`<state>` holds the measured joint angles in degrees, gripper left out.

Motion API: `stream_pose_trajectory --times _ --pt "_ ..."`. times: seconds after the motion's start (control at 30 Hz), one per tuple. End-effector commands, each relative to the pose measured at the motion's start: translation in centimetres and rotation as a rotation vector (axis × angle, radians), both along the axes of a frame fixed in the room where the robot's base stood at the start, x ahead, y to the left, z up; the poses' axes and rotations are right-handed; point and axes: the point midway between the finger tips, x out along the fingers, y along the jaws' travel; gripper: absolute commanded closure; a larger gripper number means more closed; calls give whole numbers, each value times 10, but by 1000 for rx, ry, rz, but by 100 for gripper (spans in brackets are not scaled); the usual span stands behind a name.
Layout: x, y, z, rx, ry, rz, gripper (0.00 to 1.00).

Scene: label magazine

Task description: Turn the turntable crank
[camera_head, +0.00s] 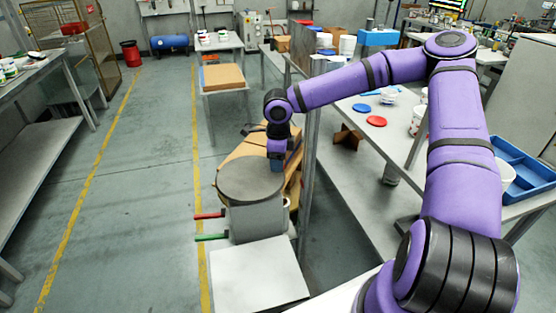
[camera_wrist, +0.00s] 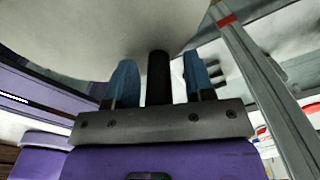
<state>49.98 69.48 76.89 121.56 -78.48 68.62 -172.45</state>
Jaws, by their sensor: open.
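The turntable (camera_head: 250,182) is a round grey disc on a grey box-shaped base (camera_head: 257,222). A red handle (camera_head: 208,216) and a green handle (camera_head: 211,237) stick out from the base's left side. My gripper (camera_head: 278,162) hangs at the disc's far right edge, fingers down. In the wrist view my gripper (camera_wrist: 157,82) is open, with a blue finger on each side of a black upright post (camera_wrist: 159,78), which seems to be the crank handle. Gaps show between post and fingers. The post is hidden in the head view.
A brown cardboard box (camera_head: 243,147) lies behind the turntable. A metal upright (camera_head: 307,175) stands close to its right, beside a long table (camera_head: 350,170) with red and blue lids. A white-topped surface (camera_head: 258,275) is in front. Floor to the left is clear.

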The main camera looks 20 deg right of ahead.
Motion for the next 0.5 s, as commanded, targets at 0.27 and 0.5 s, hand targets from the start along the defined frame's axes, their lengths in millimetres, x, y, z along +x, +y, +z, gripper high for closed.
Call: stream_pose_trajectory --times 0.27,0.5 --pt "0 0 22 4 0 -1 52" --pt "1 0 66 3 -1 -1 52"
